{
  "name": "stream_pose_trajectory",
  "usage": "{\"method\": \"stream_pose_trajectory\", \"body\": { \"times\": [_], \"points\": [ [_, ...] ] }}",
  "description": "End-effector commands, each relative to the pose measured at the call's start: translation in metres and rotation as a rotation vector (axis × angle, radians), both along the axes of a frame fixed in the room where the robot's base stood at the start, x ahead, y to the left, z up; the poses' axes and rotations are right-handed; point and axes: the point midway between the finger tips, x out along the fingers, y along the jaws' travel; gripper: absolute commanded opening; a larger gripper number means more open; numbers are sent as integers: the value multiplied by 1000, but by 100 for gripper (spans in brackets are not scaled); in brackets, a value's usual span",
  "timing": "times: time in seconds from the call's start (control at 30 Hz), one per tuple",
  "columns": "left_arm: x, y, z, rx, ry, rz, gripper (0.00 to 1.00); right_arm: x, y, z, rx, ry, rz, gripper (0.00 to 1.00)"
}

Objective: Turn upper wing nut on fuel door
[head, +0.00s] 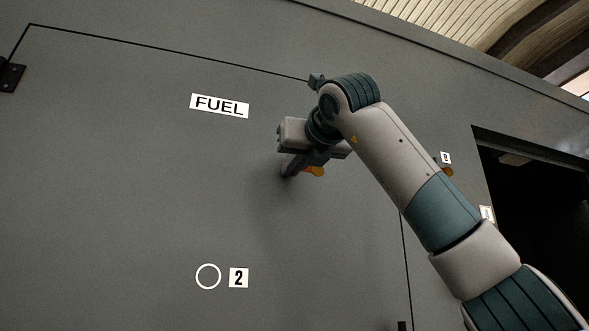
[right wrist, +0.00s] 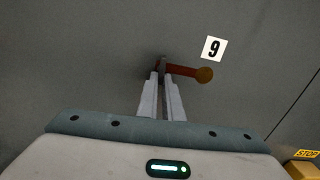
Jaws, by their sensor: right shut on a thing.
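The grey fuel door (head: 130,180) carries a white FUEL label (head: 219,106). My right gripper (head: 288,172) is at the door's upper right part, its fingers close to the surface. In the right wrist view, its fingers (right wrist: 163,78) are shut on a red-orange wing nut (right wrist: 184,70) with a round orange end pointing right. A label with 9 (right wrist: 214,49) is beside it. In the head view only an orange bit of the wing nut (head: 316,171) shows; the gripper hides the rest. My left gripper is not in view.
A white ring (head: 208,276) and label 2 (head: 239,278) are lower on the door. A black hinge (head: 12,76) is at the left. Another orange knob (head: 447,171) is right of my arm. A dark opening (head: 530,210) lies at the right.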

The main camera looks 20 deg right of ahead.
Motion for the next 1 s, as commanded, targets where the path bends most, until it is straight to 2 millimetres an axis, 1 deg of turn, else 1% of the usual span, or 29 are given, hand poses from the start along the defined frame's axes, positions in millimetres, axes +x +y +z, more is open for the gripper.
{"method": "stream_pose_trajectory", "body": {
  "times": [0.03,0.5,0.53,0.6,1.0],
  "points": [
    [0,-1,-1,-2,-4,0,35,1,1,-3,9,6,1,0],
    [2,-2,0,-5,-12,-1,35,1,1,-3,27,9,1,0],
    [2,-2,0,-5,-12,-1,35,2,1,-3,27,9,1,11],
    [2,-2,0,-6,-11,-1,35,1,1,-3,27,8,1,25],
    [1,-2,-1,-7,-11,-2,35,-2,1,-1,27,3,0,25]
  ]
}}
